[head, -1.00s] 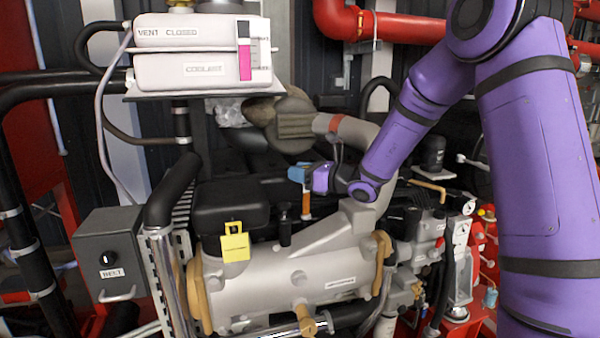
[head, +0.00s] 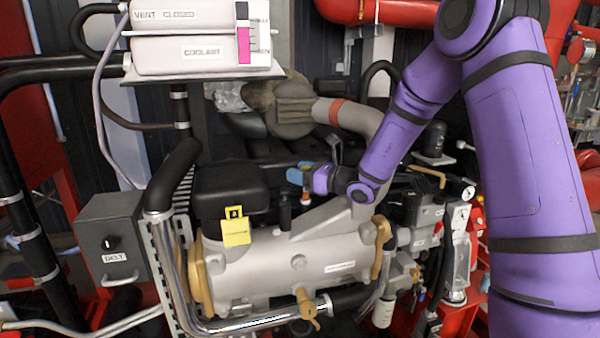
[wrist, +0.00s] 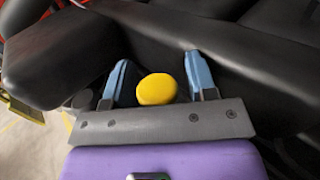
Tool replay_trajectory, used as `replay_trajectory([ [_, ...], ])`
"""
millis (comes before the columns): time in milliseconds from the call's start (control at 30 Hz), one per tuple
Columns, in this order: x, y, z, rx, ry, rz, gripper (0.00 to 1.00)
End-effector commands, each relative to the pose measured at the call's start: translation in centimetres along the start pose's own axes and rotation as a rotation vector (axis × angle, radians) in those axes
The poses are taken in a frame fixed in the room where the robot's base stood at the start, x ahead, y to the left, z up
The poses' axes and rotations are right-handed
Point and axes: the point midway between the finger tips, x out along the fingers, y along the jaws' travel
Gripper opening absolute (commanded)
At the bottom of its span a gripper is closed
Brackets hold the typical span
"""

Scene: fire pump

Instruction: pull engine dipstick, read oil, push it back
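My gripper (head: 300,176) is over the top of the grey engine (head: 290,265), to the right of the black box-shaped cover. In the wrist view its two blue fingers (wrist: 160,78) stand apart. A round yellow knob (wrist: 157,89) lies between them, with a gap on each side. It looks like the top of the dipstick handle. In the head view a small orange part (head: 306,193) shows just below the fingers. The rest of the dipstick and its oil marks are hidden.
A yellow tag (head: 236,232) hangs in front of the black cover (head: 228,188). A short black post (head: 285,211) stands close to the gripper. A large grey pipe (head: 352,118) curves behind my wrist. The coolant tank (head: 200,55) is at upper left.

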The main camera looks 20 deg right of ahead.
Motion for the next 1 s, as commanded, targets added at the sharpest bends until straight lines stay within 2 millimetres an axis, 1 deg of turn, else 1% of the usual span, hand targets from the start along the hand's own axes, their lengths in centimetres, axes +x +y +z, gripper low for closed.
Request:
replay_trajectory([
  [133,-0.2,0.0,0.0,0.000,0.000,0.000,0.52],
  [233,-1.0,0.0,0.0,-0.001,0.001,0.000,0.52],
  [367,-3.0,-0.1,0.0,0.001,0.001,-0.003,0.52],
  [600,-7.5,-0.1,0.0,0.000,0.000,-0.003,0.52],
  [700,-9.0,0.0,0.0,0.000,0.001,-0.002,0.52],
  [833,-10.3,-0.1,0.0,0.000,0.000,-0.002,0.52],
  [1000,-10.8,0.0,0.0,0.001,0.001,0.000,0.52],
])
